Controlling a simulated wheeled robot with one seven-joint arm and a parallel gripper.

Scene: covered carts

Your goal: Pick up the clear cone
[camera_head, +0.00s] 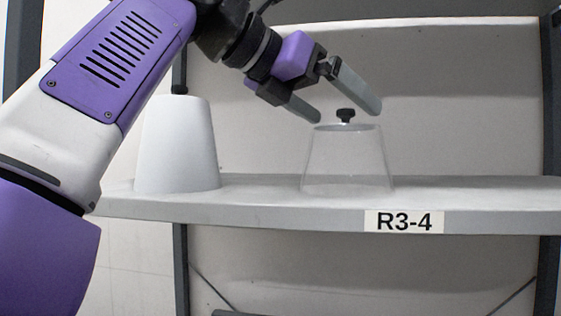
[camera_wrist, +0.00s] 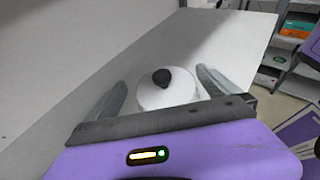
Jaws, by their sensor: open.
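The clear cone (camera_head: 346,162) stands upright on the shelf, a see-through tapered body with a black knob (camera_head: 346,115) on top. My gripper (camera_head: 347,112) is open and tilted down to the right. In the head view its fingertips lie on either side of the knob, at about its height. In the wrist view the cone's round top (camera_wrist: 152,97) looks whitish and shows between the two spread fingers, with the dark knob near the middle. I cannot tell whether a finger touches the cone. Its lower part is hidden in the wrist view.
An opaque white cone (camera_head: 177,150) stands on the same shelf (camera_head: 470,195) to the left, close to my arm. A back panel rises behind the shelf. The shelf to the right of the clear cone is empty. A label reading R3-4 (camera_head: 404,222) is on the front edge.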

